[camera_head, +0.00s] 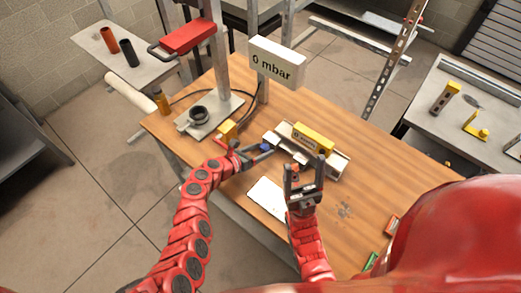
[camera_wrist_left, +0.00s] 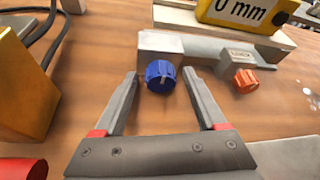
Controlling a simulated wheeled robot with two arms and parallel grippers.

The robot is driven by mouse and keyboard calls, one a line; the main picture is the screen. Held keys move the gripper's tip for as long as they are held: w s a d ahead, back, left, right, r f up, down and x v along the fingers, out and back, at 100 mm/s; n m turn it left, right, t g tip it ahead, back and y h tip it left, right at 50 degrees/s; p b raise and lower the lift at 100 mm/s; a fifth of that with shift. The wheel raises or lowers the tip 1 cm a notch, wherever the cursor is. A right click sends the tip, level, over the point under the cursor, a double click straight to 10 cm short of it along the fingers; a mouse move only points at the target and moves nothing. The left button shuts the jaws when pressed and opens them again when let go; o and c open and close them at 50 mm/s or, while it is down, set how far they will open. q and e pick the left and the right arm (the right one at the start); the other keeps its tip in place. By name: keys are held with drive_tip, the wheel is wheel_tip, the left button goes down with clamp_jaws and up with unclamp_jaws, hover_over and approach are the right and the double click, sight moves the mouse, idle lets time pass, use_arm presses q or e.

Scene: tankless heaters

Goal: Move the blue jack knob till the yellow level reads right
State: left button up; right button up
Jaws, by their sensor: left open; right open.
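The blue jack knob (camera_wrist_left: 160,76) sits on the front of a grey metal jack block in the left wrist view. It also shows small and partly hidden in the head view (camera_head: 265,147). My left gripper (camera_wrist_left: 160,72) is open, with one finger on each side of the blue knob; I cannot tell whether they touch it. The yellow level (camera_head: 313,138) lies on the grey jack fixture. In the left wrist view the level (camera_wrist_left: 248,12) is cut off and reads "0 mm". My right gripper (camera_head: 304,162) is open and empty, fingers up, in front of the fixture.
An orange knob (camera_wrist_left: 246,81) sits right of the blue one. A yellow block (camera_wrist_left: 22,85) stands close left of my left gripper. A white "0 mbar" display (camera_head: 277,62) stands behind. A white sheet (camera_head: 268,198) lies on the wooden table (camera_head: 365,175).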

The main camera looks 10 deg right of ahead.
use_arm(q)
clamp_jaws()
drive_tip(key=shift+r, duration=0.1)
idle(0.3)
drive_tip(key=shift+m+p, duration=0.3)
drive_tip(key=shift+s+d+m+t+y, duration=0.1)
drive_tip(key=shift+m+t+y, duration=0.4)
drive_tip(key=shift+m+t, duration=0.1)
drive_tip(key=shift+s+m+t+y, duration=0.1)
drive_tip(key=shift+m+t+y, duration=0.25)
drive_tip(key=shift+m, duration=0.35)
drive_tip(key=shift+m+t+y, duration=0.25)
drive_tip(key=shift+m+t, duration=0.2)
drive_tip(key=shift+m, duration=0.15)
